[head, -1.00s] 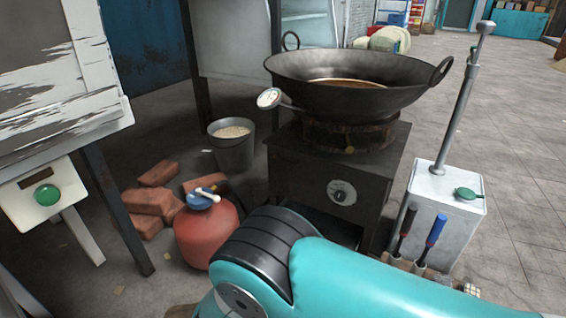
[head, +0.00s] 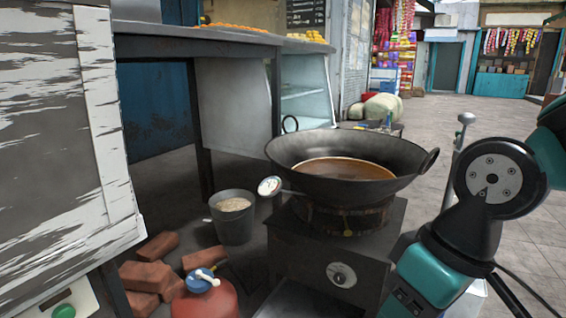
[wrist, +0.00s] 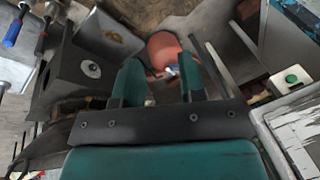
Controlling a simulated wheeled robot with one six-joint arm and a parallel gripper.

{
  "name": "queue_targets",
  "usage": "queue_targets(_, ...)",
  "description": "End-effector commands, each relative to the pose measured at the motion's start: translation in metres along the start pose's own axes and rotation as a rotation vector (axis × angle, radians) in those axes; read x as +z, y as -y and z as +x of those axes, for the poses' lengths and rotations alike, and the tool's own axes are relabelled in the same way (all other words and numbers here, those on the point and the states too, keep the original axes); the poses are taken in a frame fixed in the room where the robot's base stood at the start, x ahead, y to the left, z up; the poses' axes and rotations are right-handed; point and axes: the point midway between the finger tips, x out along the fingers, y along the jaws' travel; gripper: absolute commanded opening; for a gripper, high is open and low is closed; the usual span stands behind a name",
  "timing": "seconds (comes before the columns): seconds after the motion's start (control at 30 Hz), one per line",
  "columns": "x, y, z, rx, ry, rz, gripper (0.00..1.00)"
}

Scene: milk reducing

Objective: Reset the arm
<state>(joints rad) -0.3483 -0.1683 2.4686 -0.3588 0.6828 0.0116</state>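My arm (head: 490,185) is raised and bent at the right of the head view, in front of the stove's right side. My gripper (wrist: 160,68) shows in the wrist view with its two teal fingers apart and nothing between them. It is open. The fingertips are not clearly visible in the head view. Behind the gap between the fingers, lower down, is a red gas cylinder (wrist: 163,48).
A large black wok (head: 300,178) with brown liquid sits on a black stove (head: 300,250). A bucket (head: 232,222), bricks (head: 145,275) and the red cylinder (head: 205,300) stand left of it. A weathered white panel (head: 60,150) fills the left side. Paving behind is open.

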Motion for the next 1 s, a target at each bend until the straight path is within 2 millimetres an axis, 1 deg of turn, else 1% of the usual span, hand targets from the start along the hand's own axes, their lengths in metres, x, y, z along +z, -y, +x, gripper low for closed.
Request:
queue_targets(0.03, 0.011, 0.007, -0.011, -0.018, -0.011, -0.005, 0.37)
queue_targets(0.1, 0.028, 0.017, -0.020, -0.045, -0.017, -0.018, 0.37)
queue_targets(0.13, 0.034, 0.021, -0.024, -0.056, -0.020, -0.025, 0.37)
queue_targets(0.17, 0.035, 0.025, -0.032, -0.063, -0.018, -0.029, 0.37)
queue_targets(0.2, 0.031, 0.028, -0.044, -0.062, -0.014, -0.029, 0.37)
queue_targets(0.37, 0.023, 0.036, -0.079, -0.060, -0.015, -0.029, 0.37)
queue_targets(0.47, 0.018, 0.043, -0.105, -0.060, -0.015, -0.029, 0.37)
queue_targets(0.53, 0.014, 0.048, -0.126, -0.059, -0.015, -0.028, 0.37)
queue_targets(0.67, 0.004, 0.060, -0.174, -0.059, -0.015, -0.028, 0.37)
queue_targets(0.7, 0.001, 0.064, -0.190, -0.059, -0.016, -0.028, 0.37)
queue_targets(0.77, -0.003, 0.070, -0.212, -0.059, -0.015, -0.028, 0.37)
queue_targets(0.8, -0.006, 0.073, -0.227, -0.059, -0.015, -0.028, 0.37)
queue_targets(0.97, -0.018, 0.088, -0.285, -0.059, -0.016, -0.028, 0.37)
queue_targets(1.0, -0.021, 0.092, -0.300, -0.059, -0.016, -0.028, 0.37)
